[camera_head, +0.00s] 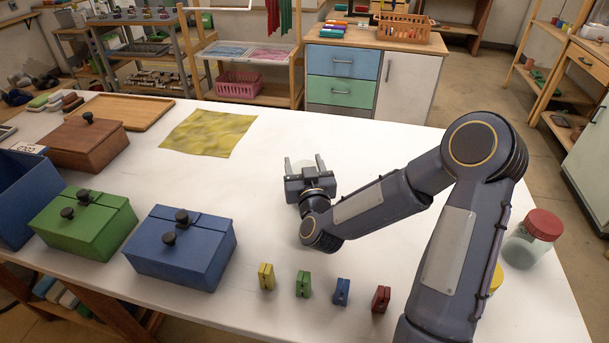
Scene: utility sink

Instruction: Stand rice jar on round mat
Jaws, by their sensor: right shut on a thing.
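My right gripper (304,162) is over the middle of the white table, its two fingers pointing away from me, shut on a pale thing. That thing is mostly hidden by the gripper, and I cannot tell whether it is the rice jar or whether it touches the table. A clear jar with a red lid (541,225) stands upright at the table's right edge, apart from the gripper; its contents are hard to make out. I cannot make out a round mat. My left gripper is not in view.
On the white table (250,190) are a blue box (180,255), a green box (85,228), a brown box (88,145), a yellow cloth (208,133) and several small coloured blocks (303,284) in front. Free room lies left of the gripper.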

